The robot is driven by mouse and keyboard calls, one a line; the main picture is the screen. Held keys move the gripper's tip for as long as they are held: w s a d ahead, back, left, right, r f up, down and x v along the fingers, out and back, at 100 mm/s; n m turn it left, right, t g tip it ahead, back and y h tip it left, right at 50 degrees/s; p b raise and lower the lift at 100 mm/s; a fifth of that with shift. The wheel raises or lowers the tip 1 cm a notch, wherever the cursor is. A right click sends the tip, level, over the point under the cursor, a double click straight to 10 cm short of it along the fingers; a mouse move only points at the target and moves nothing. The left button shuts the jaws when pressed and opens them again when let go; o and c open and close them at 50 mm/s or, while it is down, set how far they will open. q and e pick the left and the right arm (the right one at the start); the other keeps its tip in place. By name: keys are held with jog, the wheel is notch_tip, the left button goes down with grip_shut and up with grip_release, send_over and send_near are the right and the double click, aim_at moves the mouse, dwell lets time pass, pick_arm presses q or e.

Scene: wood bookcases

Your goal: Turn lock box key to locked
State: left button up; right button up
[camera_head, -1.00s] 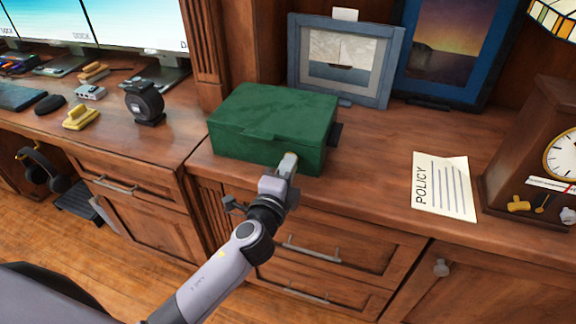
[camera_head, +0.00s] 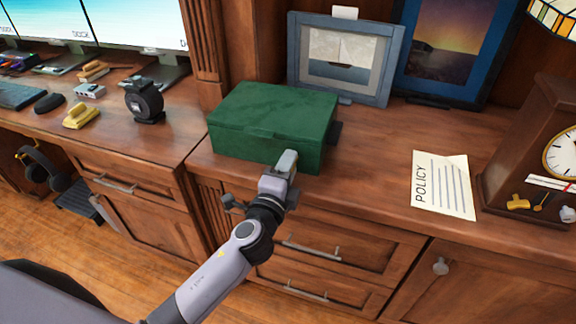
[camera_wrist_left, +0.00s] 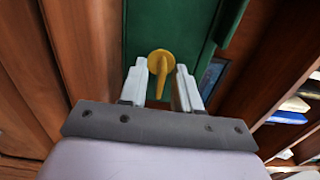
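The green lock box (camera_head: 275,115) sits shut on the wood counter, near its front edge. In the left wrist view, a yellow key (camera_wrist_left: 161,68) with a round base stands out from the green box face (camera_wrist_left: 180,22). My left gripper (camera_head: 288,160) is at the front face of the box, right of its middle. In the left wrist view, its two fingers (camera_wrist_left: 161,85) are apart, one on each side of the key, with gaps showing. The key is hidden behind the gripper in the head view. My right gripper is not in view.
A framed boat picture (camera_head: 344,58) stands behind the box. A policy sheet (camera_head: 443,186) and a wooden clock (camera_head: 535,150) are to the right. Drawers (camera_head: 310,245) lie below the counter.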

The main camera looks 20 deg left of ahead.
pick_arm(q)
jog(key=s, duration=0.7)
jog(key=shift+a, duration=0.1)
dwell(0.4)
jog(key=s+a+f+n+g+h+p, duration=0.1)
jog(key=s+a+f+n+g+p, duration=0.1)
jog(key=s+n, duration=0.6)
jog(key=s+a+f+n+g+p, duration=0.2)
jog(key=s+f+n+g+p, duration=0.3)
jog(key=s, duration=0.5)
notch_tip(320, 180, down, 2)
jog(key=n+p, duration=0.2)
jog(key=n, duration=0.1)
jog(key=shift+a+f+g+h, duration=0.15)
jog(key=shift+a+g+h, duration=0.15)
jog(key=shift+a+h, duration=0.1)
